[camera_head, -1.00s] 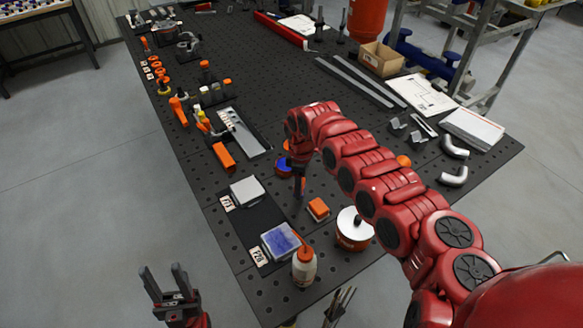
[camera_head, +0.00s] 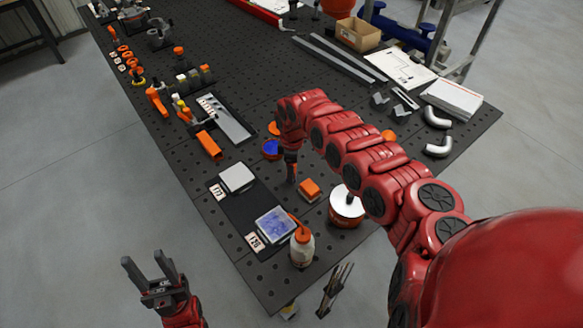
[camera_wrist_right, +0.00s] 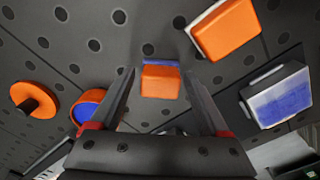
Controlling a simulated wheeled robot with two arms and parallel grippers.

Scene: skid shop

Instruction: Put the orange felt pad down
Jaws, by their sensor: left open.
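The orange felt pad (camera_wrist_right: 161,82) shows between the fingertips of my right gripper (camera_wrist_right: 159,75) in the right wrist view, with a blue strip along its upper edge. Whether the pad touches the table is hard to tell. My left gripper (camera_head: 147,262) is open and empty, off the table's front left edge.
An orange block (camera_head: 309,189) lies close to the right gripper. A blue-and-orange round item (camera_head: 270,150), a white-topped tin (camera_head: 346,207), a bottle (camera_head: 302,247) and a black mat (camera_head: 246,207) with two boxes surround it. Bare perforated tabletop lies between them.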

